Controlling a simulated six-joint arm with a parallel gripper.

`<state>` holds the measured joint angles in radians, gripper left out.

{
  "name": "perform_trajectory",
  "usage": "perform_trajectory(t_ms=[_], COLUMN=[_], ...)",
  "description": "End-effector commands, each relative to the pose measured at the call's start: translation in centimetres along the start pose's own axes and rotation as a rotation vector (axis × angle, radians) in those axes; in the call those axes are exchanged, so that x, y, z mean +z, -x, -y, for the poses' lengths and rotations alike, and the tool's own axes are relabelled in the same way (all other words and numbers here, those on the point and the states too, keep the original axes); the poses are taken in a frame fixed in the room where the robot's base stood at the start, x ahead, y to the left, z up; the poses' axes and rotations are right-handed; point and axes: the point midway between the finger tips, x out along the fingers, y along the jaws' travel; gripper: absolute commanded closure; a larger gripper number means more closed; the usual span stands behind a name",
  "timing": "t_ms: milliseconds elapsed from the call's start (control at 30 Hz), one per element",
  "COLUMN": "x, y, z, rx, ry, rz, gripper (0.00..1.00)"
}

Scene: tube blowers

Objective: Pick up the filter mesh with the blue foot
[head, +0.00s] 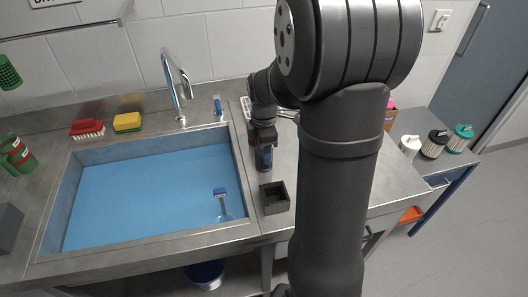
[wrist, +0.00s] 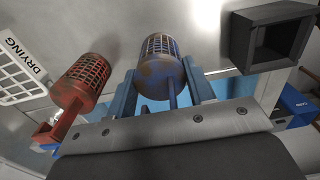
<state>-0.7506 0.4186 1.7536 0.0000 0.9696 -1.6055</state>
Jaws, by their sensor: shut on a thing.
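The filter mesh with the blue foot (wrist: 160,62) is a worn, blue-tinted cylinder with a dark grid, between my gripper's two blue fingers in the wrist view. My gripper (wrist: 163,88) is shut on it. In the head view my gripper (head: 264,148) points down over the counter right of the sink, with the dark mesh (head: 264,160) at its tip. I cannot tell whether the mesh touches the counter. A red filter mesh (wrist: 83,80) with a red foot stands left of my gripper in the wrist view; I cannot make it out in the head view.
A dark open square box (head: 274,198) stands just in front of my gripper; it also shows in the wrist view (wrist: 243,42). A white rack marked DRYING (wrist: 18,75) lies beyond the red mesh. The blue-floored sink (head: 150,200) is left, with a blue-headed tool (head: 221,193) inside.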

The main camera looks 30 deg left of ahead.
Motion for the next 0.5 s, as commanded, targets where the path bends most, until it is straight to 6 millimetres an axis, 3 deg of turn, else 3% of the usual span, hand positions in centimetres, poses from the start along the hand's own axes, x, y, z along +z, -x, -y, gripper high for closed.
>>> perform_trajectory(t_ms=[167,333,500], x=[0.0,0.0,3.5], y=[1.3,4.4,6.5], z=[-0.1,-0.1,2.3], rx=[0.003,0.006,0.004], ry=[0.0,0.0,-0.006], rz=[0.0,0.0,0.001], gripper=[0.74,0.74,0.74])
